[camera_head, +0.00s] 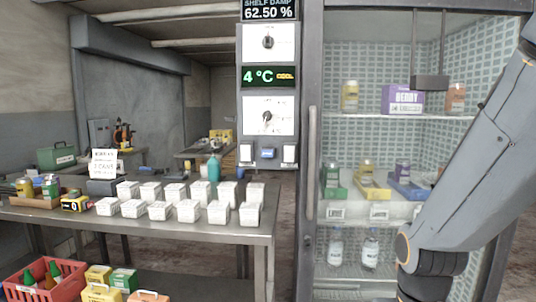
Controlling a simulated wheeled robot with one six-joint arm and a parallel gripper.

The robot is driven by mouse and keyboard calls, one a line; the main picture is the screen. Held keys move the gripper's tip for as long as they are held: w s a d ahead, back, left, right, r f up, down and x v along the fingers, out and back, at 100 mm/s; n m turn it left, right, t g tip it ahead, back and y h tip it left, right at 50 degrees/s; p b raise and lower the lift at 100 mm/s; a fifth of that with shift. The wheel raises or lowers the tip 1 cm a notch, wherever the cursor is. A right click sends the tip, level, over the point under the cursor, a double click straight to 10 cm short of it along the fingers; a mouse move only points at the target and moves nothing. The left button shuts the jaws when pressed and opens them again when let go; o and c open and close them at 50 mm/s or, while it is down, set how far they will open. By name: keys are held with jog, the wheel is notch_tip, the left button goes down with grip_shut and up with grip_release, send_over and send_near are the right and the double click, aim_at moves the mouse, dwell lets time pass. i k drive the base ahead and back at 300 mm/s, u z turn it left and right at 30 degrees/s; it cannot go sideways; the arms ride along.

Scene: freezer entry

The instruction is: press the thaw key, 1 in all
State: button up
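A grey control column (268,200) stands left of the glass-fronted freezer cabinet. Its lower part has a row of small keys: a white key (246,154) at the left, a blue one (267,153) in the middle and a white one (289,154) at the right. Their labels are too small to read, so I cannot tell which is the thaw key. My arm crosses the right side; my gripper is out of view.
The cabinet (312,130) holds bottles and boxes on shelves, with a dark block (430,82) hanging on two rods. A metal table (225,229) with several white cartons (189,210) stands left of the column. A red crate (62,289) sits lower left.

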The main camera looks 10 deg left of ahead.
aim_at(265, 153)
jog(key=u, duration=0.6)
jog(key=k, duration=0.5)
jog(key=u, duration=0.35)
jog(key=i, duration=0.9)
jog(key=z, duration=0.45)
